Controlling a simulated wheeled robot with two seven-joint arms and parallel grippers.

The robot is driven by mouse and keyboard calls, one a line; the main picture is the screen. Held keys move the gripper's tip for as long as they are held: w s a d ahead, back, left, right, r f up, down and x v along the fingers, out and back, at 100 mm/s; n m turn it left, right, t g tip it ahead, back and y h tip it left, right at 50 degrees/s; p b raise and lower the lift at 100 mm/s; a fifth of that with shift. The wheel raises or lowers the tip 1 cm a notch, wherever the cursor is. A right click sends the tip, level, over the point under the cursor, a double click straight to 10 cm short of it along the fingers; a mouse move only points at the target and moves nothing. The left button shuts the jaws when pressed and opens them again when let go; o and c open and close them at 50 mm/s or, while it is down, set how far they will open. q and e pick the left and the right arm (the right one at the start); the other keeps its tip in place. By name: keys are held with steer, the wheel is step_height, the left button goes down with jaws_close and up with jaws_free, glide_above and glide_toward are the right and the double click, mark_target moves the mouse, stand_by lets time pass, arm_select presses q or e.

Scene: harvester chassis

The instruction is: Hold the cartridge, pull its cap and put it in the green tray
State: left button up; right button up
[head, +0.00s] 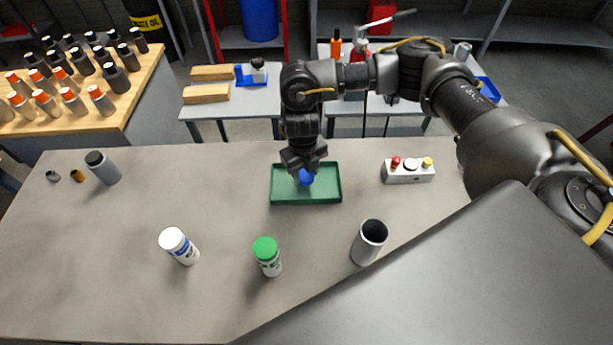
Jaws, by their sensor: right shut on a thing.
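My right gripper (304,164) points down over the green tray (331,192) in the head view. It is shut on a small blue cap (305,177), which shows just below its fingers. I cannot tell whether the cap touches the tray floor. A white cartridge (179,246) with a blue band stands on the table to the left and nearer to me; its top is white. A second white cartridge with a green cap (266,250) stands to its right, below the tray. My left gripper is not in view.
An open metal cup (369,243) stands to the right of the green-capped cartridge. A box with coloured buttons (408,171) sits right of the tray. A grey cylinder (103,168) and small rings are at the far left. The table between is clear.

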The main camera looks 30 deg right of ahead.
mark_target(305, 175)
steer(key=shift+d+f+p, duration=0.1)
steer(key=shift+f+p, duration=0.25)
steer(key=shift+f, duration=1.25)
steer(key=shift+f, duration=0.1)
steer(key=o, duration=1)
steer(key=shift+c, duration=0.2)
step_height(305, 175, up, 12)
steer(key=b, duration=0.1)
steer(key=shift+a, duration=0.3)
